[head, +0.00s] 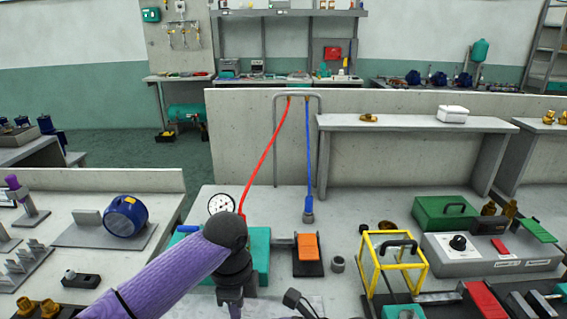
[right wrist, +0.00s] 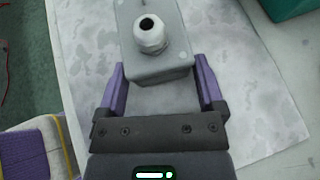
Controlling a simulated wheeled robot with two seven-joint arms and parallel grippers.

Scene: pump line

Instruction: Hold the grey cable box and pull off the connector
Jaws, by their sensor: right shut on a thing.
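The grey cable box (right wrist: 160,72) shows at the top of the right wrist view, its far end cut off by the frame edge. A round grey gland with a dark hole sits on its face. My right gripper (right wrist: 161,70) has its purple fingers on either side of the box and is shut on it, above a pale patterned surface. I cannot make out a separate connector in either view. In the head view my left gripper (head: 232,302) points down at the bottom centre, in front of a teal block. Its fingertips are cut off, so its opening is unclear.
Near my left arm are a teal block (head: 262,248), a gauge (head: 221,204) and an orange switch (head: 308,247). A red hose (head: 262,160) and a blue hose (head: 308,150) hang behind. A yellow frame (head: 394,262) stands to the right.

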